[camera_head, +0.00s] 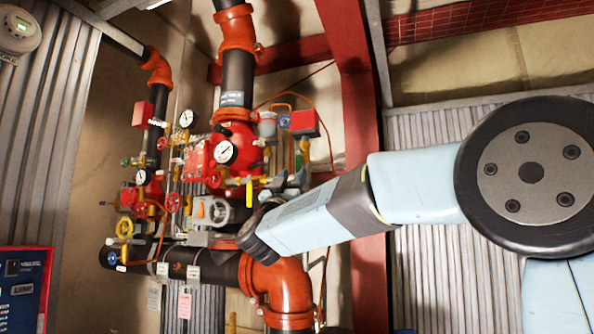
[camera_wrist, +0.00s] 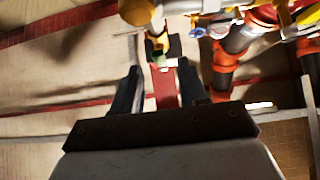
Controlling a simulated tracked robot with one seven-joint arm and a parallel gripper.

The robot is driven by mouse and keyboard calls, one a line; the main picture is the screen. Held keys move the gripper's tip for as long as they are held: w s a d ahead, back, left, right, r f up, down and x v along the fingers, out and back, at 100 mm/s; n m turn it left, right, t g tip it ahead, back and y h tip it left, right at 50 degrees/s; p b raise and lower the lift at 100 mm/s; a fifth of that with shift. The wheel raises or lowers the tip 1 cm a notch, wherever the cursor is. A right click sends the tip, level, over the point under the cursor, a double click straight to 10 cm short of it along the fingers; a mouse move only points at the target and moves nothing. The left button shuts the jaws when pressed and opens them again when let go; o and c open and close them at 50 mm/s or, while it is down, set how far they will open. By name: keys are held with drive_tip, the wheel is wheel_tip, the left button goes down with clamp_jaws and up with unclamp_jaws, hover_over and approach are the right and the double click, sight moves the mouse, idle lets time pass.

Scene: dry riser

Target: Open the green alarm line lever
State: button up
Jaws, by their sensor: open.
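In the head view, a small green part (camera_head: 298,160) shows among the brass fittings at the right of the riser pipework. Another small green handle (camera_head: 126,161) shows at the left; I cannot tell for certain which is the alarm line lever. In the wrist view, my gripper (camera_wrist: 160,72) is open, its two dark fingers apart. A small greenish piece (camera_wrist: 157,61) below a yellow fitting (camera_wrist: 155,45) appears between the fingertips; I cannot tell whether it is touched. In the head view my arm reaches in from the right, and its wrist hides the gripper.
A red steel column (camera_head: 358,110) stands behind my arm. A yellow lever (camera_head: 249,193) hangs near the middle. A large orange elbow (camera_head: 283,285) is below.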

drive_tip(key=v, duration=0.8)
idle(0.4)
drive_tip(key=s+d+f+n+g+y, duration=0.3)
drive_tip(key=d+f+n+g+y, duration=0.3)
drive_tip(key=d+f, duration=0.25)
drive_tip(key=s+d+f+n+g+y, duration=0.3)
drive_tip(key=s+d+f+g+y, duration=0.15)
drive_tip(key=d+f+y, duration=0.45)
drive_tip(key=s+d+f+m+g+h, duration=0.2)
drive_tip(key=s+d+f+g, duration=0.2)
drive_tip(key=s+f, duration=0.4)
drive_tip(key=s+d+f+m+g+h, duration=0.2)
drive_tip(key=s+d+f+g+h, duration=0.1)
drive_tip(key=s+d+f+g, duration=0.2)
drive_tip(key=s+d+f, duration=0.2)
drive_tip(key=s+f, duration=0.2)
drive_tip(key=s, duration=0.1)
drive_tip(key=shift+s+d+m, duration=0.25)
drive_tip(key=shift+s+m, duration=0.05)
drive_tip(key=shift+f, duration=0.1)
